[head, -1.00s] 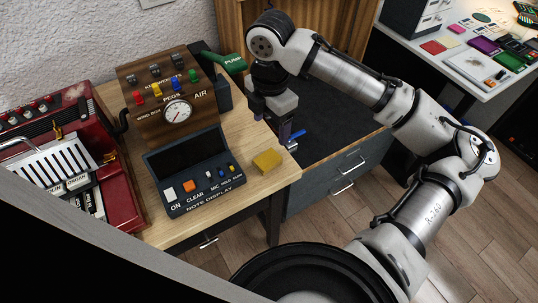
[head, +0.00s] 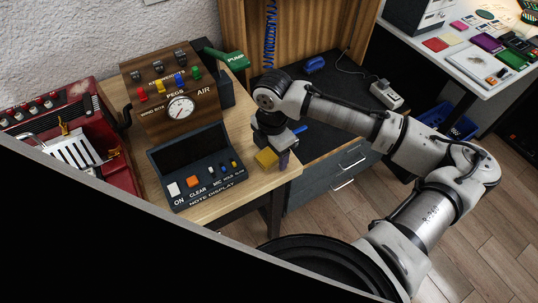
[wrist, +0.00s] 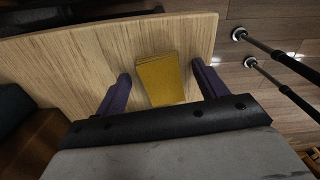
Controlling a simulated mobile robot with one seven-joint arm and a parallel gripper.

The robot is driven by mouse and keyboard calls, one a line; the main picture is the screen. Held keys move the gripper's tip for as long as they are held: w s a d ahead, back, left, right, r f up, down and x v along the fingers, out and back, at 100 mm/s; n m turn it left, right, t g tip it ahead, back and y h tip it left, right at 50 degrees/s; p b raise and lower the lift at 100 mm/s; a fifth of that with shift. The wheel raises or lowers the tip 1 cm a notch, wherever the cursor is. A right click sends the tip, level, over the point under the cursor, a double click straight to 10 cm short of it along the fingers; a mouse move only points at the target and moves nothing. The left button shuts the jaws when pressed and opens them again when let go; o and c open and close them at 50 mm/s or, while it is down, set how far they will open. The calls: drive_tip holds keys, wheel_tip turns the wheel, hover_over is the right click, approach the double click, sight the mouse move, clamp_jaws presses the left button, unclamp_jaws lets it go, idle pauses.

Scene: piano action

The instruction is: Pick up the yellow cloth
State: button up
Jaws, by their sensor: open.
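The yellow cloth (head: 265,158) is a small folded block near the right front corner of the wooden table (head: 232,190). In the wrist view the cloth (wrist: 160,80) lies on the bare wood between the two purple fingers of my gripper (wrist: 163,85). My gripper is open, with a gap on either side of the cloth. In the head view my gripper (head: 283,158) hangs over the table corner beside the cloth, and its fingers are partly hidden.
The note display console (head: 200,165) stands left of the cloth, with a wooden gauge box (head: 170,100) behind it. A red machine (head: 75,140) is farther left. A dark drawer bench (head: 330,130) adjoins the table on the right. The table's edge is close to the cloth.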

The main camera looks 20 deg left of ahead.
drive_tip(key=c, duration=1.1)
drive_tip(key=shift+o, duration=0.2)
drive_tip(key=shift+r, duration=0.15)
wheel_tip(320, 180, up, 20)
drive_tip(key=b, duration=0.1)
